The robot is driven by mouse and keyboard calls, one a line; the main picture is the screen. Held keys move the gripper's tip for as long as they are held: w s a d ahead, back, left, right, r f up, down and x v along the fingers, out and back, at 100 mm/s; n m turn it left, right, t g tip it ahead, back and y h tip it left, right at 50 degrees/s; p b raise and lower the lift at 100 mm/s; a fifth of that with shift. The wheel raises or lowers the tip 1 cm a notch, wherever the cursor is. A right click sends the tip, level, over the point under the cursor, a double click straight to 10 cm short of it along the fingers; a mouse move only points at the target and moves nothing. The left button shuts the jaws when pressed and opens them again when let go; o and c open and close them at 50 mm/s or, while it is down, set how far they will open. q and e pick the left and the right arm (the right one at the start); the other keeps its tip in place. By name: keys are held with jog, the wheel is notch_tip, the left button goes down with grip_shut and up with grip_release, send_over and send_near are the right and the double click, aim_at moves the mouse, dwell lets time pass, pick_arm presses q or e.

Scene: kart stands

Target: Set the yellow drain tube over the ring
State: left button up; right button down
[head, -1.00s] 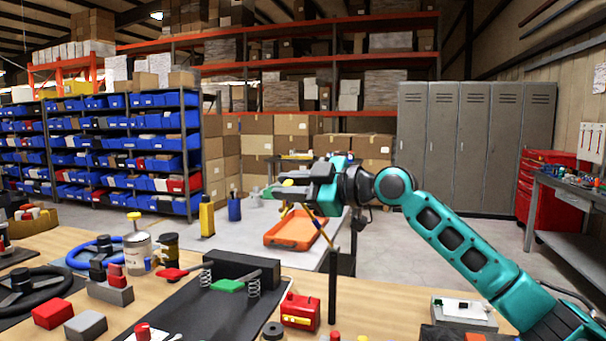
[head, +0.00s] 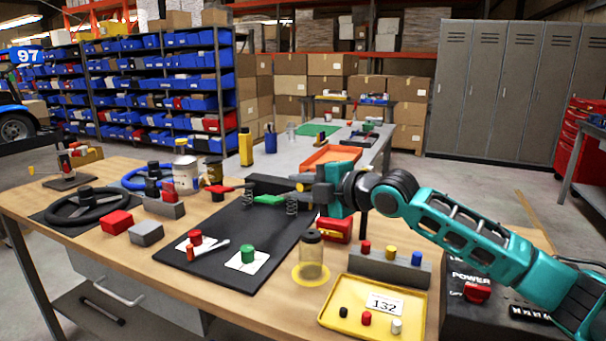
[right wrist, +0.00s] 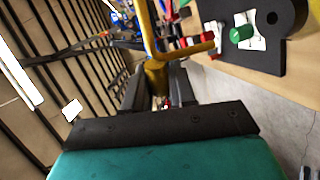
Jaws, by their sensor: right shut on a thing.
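My right gripper (right wrist: 157,82) is shut on the yellow drain tube (right wrist: 152,38), which has a side branch pointing right in the right wrist view. In the head view the right gripper (head: 312,186) is above the back of the workbench, and only a small yellow part of the tube (head: 303,178) shows. A flat yellow ring (head: 311,285) lies on the bench around the foot of a clear, dark-lidded jar (head: 311,252); I cannot tell whether it is the task's ring. The tube is held apart from it. My left gripper is not in view.
A yellow tray (head: 338,318) with small pegs stands at the front right, beside a black power box (head: 470,290). A grey block with coloured knobs (head: 385,268) is behind the tray. A black mat (head: 225,260) and steering wheels (head: 85,203) fill the bench's middle and left.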

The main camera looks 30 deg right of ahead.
jog(key=shift+f, duration=0.5)
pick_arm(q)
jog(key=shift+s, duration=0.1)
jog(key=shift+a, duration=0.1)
pick_arm(e)
jog(key=c, duration=1)
grip_release()
jog(key=shift+c, duration=0.2)
pick_arm(q)
jog(key=b, duration=0.2)
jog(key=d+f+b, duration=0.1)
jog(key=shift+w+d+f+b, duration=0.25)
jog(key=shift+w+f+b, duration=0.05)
jog(key=shift+b, duration=0.05)
pick_arm(e)
jog(key=v, duration=1.3)
jog(key=shift+a, duration=0.15)
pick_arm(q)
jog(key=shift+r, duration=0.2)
pick_arm(e)
jog(key=shift+r, duration=0.15)
